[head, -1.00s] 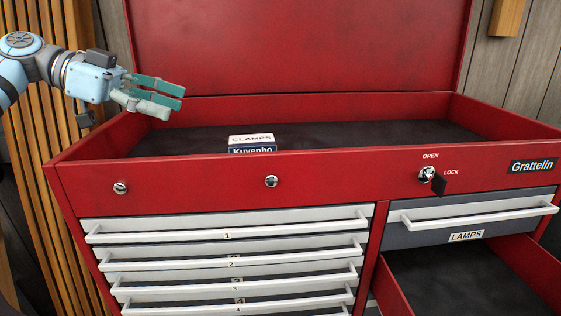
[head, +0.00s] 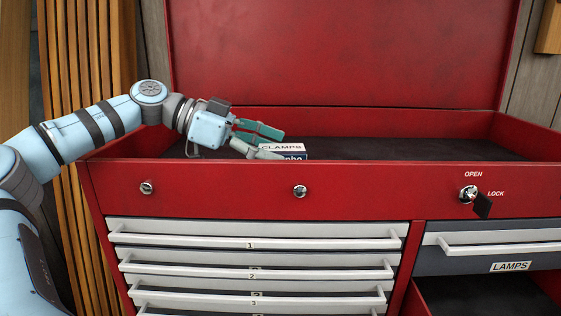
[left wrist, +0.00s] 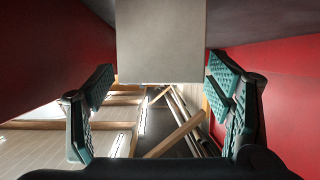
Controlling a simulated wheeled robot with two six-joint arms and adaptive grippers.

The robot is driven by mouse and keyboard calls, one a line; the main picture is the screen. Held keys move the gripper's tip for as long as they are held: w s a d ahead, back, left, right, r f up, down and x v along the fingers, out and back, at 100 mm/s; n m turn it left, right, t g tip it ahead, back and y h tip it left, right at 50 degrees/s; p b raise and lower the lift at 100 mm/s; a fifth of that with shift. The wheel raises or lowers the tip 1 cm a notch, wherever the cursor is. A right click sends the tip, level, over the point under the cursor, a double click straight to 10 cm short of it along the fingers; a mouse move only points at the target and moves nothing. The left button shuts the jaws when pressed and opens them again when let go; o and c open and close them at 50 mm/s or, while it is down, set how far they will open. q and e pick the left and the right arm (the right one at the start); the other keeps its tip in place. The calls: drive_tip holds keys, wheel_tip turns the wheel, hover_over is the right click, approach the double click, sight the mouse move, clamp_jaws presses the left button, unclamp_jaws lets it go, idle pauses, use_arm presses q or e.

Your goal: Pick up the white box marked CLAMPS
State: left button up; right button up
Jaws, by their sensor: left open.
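The white box marked CLAMPS (head: 295,149) sits inside the top tray of the red tool chest, behind its front wall. It has a white top and a dark lower band with partly hidden lettering. My left gripper (head: 277,145) is open at the box's left end, its fingers overlapping the box in the head view. In the left wrist view a plain pale face of the box (left wrist: 160,40) lies ahead, between the lines of the two spread fingers (left wrist: 165,95). I see no clear contact. My right gripper is not in view.
The red chest's front wall (head: 380,190) and raised lid (head: 340,55) bound the tray. The dark tray floor (head: 400,149) is clear right of the box. A drawer labelled LAMPS (head: 510,267) is at lower right, above an open drawer. A key (head: 482,205) sticks out in front.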

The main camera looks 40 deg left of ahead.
use_arm(q)
drive_tip(key=shift+x, duration=1.2)
drive_tip(key=shift+a+r, duration=0.1)
drive_tip(key=shift+r, duration=0.05)
drive_tip(key=c, duration=1.6)
drive_tip(key=shift+c, duration=0.2)
